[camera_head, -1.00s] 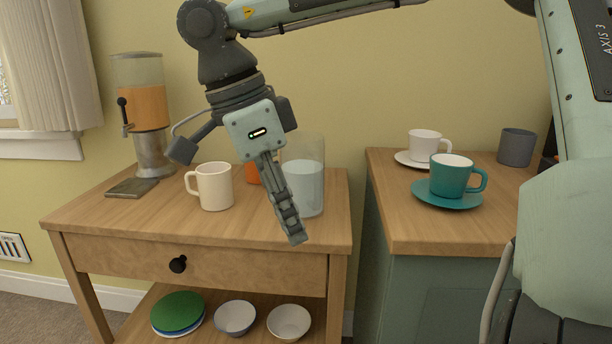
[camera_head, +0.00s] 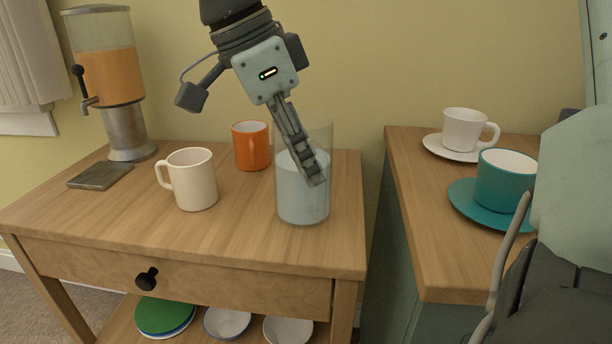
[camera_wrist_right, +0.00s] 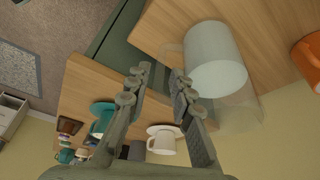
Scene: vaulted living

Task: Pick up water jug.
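The water jug (camera_head: 303,200) is a clear vessel with whitish water, upright at the right front of the wooden side table. My right gripper (camera_head: 315,181) slants down from above, and its fingers overlap the jug's upper part in the head view. In the right wrist view the right gripper (camera_wrist_right: 160,76) is open, with nothing between its fingers. The jug (camera_wrist_right: 215,62) is beside and beyond the right-hand finger there, with a handle at its left side. I cannot tell whether the finger touches it. My left gripper is not in view.
A cream mug (camera_head: 192,180) and an orange mug (camera_head: 252,146) stand left of the jug. A juice dispenser (camera_head: 108,80) is at the back left. A cabinet (camera_head: 440,240) on the right holds a white cup (camera_head: 464,130) and a teal cup (camera_head: 503,180) on saucers.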

